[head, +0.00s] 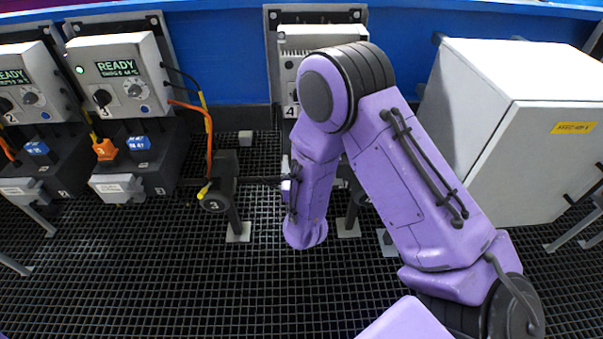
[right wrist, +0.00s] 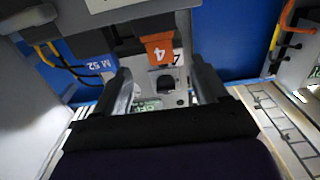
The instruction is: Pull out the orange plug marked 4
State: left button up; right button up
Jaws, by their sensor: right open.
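The orange plug marked 4 (right wrist: 158,47) sits in a dark socket block at the top middle of the right wrist view. My right gripper (right wrist: 160,72) is open, with one finger to each side of the plug in the picture; I cannot tell how far the fingertips are from it, and no contact shows. In the head view my purple right arm covers the front of station 4 (head: 291,111), hiding the plug and the gripper. My left gripper is not in view.
A blue M 52 plug (right wrist: 92,67) is left of the orange one. Station 3 (head: 118,69) has its own orange plug (head: 106,149) and blue plug (head: 138,143). A hanging cable (head: 209,140) lies between stations. A white cabinet (head: 480,130) stands at right.

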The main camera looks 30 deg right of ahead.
jog(key=x, duration=0.9)
jog(key=shift+w+d, duration=0.1)
jog(key=shift+w, duration=0.2)
jog(key=c, duration=1.1)
jog(key=shift+c, duration=0.2)
jog(key=shift+r, duration=0.15)
jog(key=shift+r+p, duration=1.2)
jog(key=shift+p, duration=0.1)
jog(key=shift+p+v, duration=0.7)
jog(key=shift+v, duration=1.6)
jog(key=shift+p+v, duration=0.5)
jog(key=shift+v, duration=2.25)
